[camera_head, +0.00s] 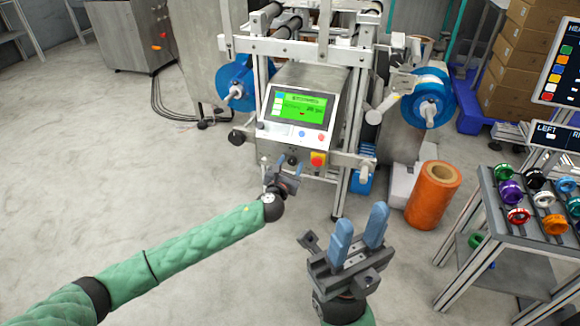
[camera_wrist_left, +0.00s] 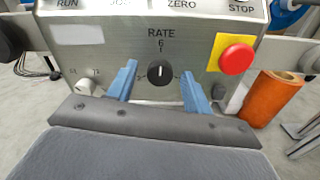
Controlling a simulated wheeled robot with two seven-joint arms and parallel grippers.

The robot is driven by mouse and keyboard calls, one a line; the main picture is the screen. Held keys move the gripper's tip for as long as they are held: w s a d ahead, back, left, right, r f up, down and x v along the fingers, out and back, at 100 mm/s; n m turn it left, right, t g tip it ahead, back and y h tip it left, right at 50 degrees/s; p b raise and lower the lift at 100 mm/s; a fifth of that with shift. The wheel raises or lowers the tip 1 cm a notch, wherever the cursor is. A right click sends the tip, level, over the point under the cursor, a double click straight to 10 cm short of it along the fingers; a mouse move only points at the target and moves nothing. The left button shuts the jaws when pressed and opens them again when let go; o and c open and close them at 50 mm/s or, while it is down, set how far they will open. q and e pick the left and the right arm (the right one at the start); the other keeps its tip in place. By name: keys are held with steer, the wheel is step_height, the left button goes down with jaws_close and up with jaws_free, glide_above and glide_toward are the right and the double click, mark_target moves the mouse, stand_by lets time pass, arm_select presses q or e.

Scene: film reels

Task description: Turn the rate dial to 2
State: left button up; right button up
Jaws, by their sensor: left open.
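The rate dial (camera_wrist_left: 160,72) is a small round black knob with a white pointer mark, on the grey panel below the word RATE. Its mark points up, towards a printed figure that looks like 6. The other figures around it are too small to read or hidden. My left gripper (camera_wrist_left: 161,85) is open, with one blue finger on each side of the dial and gaps between. In the head view the left gripper (camera_head: 286,178) is at the front of the machine, just below its control panel. My right gripper (camera_head: 361,228) is open and empty, pointing up in front of the machine.
A red stop button (camera_wrist_left: 237,59) on a yellow plate sits right of the dial. A green-lit screen (camera_head: 302,106) is above. An orange roll (camera_head: 432,198) stands on the floor to the right, near a rack (camera_head: 500,225) of coloured reels. The left floor is clear.

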arm_select(q)
steer(key=c, duration=1)
steer(key=shift+o, duration=0.2)
